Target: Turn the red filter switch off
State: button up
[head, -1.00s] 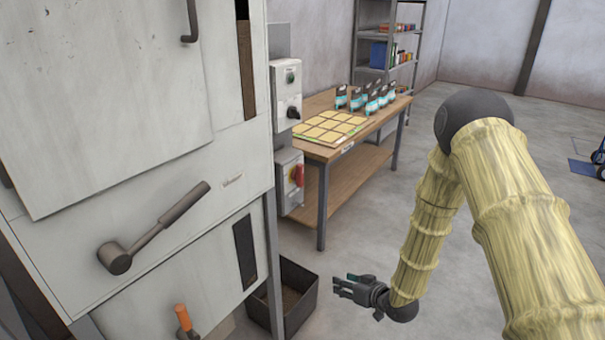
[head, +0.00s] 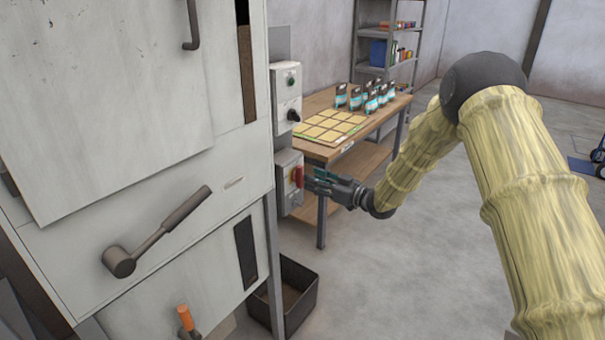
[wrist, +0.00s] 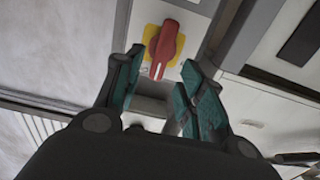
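The red filter switch (head: 297,176) is a rotary knob on a yellow plate on the lower grey switch box (head: 286,198). In the wrist view the red knob (wrist: 163,47) shows just beyond the fingertips, its handle slightly tilted and running nearly along the gripper's pointing direction. My gripper (head: 312,180) is open, with its teal-padded fingers spread and pointing at the knob. The wrist view shows a gap between the fingers (wrist: 158,75) with nothing held. The knob lies ahead of that gap; I cannot tell whether a fingertip touches it.
An upper control box (head: 287,95) with a green button and a black knob is above the switch. The white machine (head: 130,130) with a lever handle (head: 160,232) is to the left. A wooden table (head: 335,152) stands behind. A dark bin (head: 296,300) is below.

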aim_at(303, 175)
jog(key=shift+p+x, duration=0.6)
jog(key=shift+x, duration=2.1)
jog(key=c, duration=0.6)
jog(key=shift+c, duration=0.2)
